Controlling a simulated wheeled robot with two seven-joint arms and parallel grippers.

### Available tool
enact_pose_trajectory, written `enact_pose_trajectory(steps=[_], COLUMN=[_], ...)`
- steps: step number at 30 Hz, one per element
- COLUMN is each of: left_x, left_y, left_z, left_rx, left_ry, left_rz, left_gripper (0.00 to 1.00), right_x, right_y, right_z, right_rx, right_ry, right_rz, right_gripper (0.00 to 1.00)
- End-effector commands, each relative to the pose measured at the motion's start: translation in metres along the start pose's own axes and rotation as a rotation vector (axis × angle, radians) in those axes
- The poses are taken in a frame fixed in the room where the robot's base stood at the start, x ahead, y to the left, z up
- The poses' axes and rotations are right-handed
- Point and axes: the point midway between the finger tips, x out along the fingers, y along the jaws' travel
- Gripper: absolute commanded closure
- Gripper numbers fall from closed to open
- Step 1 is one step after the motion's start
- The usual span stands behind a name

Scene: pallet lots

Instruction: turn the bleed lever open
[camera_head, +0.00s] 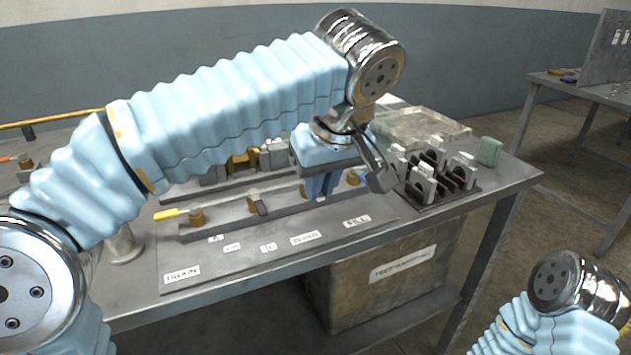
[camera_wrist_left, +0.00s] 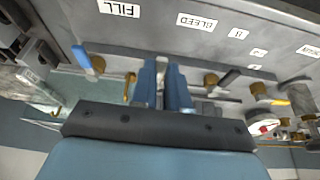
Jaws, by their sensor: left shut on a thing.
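My left gripper (camera_head: 322,190) reaches down over the test bench panel, behind the BLEED label (camera_head: 304,238). In the left wrist view its two blue fingers (camera_wrist_left: 162,82) are closed around a narrow grey piece, the bleed lever (camera_wrist_left: 160,68), which stands between them. The fingers hide most of the lever, so its angle is hard to tell. A brass valve body (camera_wrist_left: 210,79) shows just right of the fingers. My right gripper is out of view; only part of that arm shows at the lower right.
A blue lever (camera_wrist_left: 82,59) stands near the FILL label (camera_wrist_left: 118,8). A dark lever (camera_head: 261,207) and a yellow lever (camera_head: 168,214) sit left of my gripper. A rack of grey clamps (camera_head: 430,180) and a green block (camera_head: 490,151) lie at right.

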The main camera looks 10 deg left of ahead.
Motion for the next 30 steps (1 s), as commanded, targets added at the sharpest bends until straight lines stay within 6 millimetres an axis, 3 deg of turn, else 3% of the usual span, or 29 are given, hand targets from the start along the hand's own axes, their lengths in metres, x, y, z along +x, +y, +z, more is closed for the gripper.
enact_pose_trajectory(steps=[18, 19, 23, 30], left_x=[-0.0005, -0.0005, -0.0004, -0.0001], left_y=[0.0021, 0.0021, 0.002, 0.0019], left_z=[-0.0008, -0.0008, -0.0006, -0.0003], left_rx=[-0.037, -0.037, -0.036, -0.035], left_ry=[0.001, 0.001, 0.001, 0.0], left_rz=[-0.012, -0.012, -0.013, -0.014], left_gripper=[1.0, 0.81, 0.61, 0.6], right_x=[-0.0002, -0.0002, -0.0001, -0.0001], right_y=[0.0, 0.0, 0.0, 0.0], right_z=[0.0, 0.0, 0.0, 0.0], right_rx=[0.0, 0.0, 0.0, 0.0], right_ry=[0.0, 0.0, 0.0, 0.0], right_rz=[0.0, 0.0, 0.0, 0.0], right_gripper=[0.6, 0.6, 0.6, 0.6])
